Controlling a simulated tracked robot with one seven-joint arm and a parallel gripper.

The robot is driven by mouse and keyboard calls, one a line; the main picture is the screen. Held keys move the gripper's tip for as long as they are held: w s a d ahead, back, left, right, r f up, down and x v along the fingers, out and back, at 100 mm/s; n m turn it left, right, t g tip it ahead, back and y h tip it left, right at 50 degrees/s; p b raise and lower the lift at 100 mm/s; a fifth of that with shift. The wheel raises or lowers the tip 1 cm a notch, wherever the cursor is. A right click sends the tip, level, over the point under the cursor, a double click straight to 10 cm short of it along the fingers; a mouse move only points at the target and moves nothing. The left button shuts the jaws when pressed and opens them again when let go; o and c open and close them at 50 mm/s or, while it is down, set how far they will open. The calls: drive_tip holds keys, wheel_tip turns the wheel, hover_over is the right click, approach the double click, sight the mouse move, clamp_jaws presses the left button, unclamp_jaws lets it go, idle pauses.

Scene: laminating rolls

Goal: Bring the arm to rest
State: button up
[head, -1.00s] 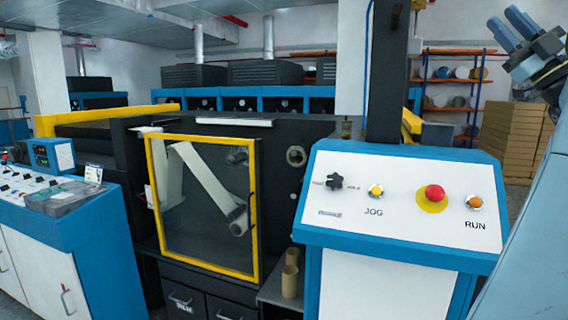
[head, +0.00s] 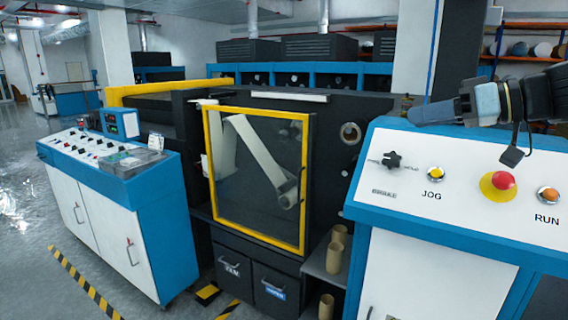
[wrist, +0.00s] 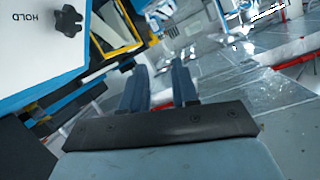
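My gripper (head: 428,112) is at the upper right of the head view, in front of the white-topped control console (head: 470,170), with its blue fingers pointing left. The fingers overlap there. In the wrist view my gripper (wrist: 158,86) shows two blue fingers standing apart with nothing between them. Beyond them are the grey floor and, at the upper left, part of a white panel with a black knob (wrist: 67,20). My gripper appears clear of the console; the exact gap cannot be told.
The console carries a yellow JOG button (head: 435,174), a red stop button (head: 504,180) and an orange RUN button (head: 548,195). A yellow-framed guard door (head: 258,247) is at the middle. A second blue-and-white desk (head: 105,215) stands left. Open floor (head: 25,215) lies at far left.

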drive_tip(key=s+a+f+m+g+h, duration=0.1)
drive_tip(key=s+f+m+h, duration=0.2)
drive_tip(key=f+h, duration=0.3)
drive_tip(key=s+a+f+m+g+h, duration=0.1)
drive_tip(key=s+f+m+h, duration=0.3)
drive_tip(key=f, duration=0.6)
drive_tip(key=shift+s+g+h, duration=0.5)
drive_tip(key=shift+s+h, duration=0.1)
drive_tip(key=shift+h, duration=0.3)
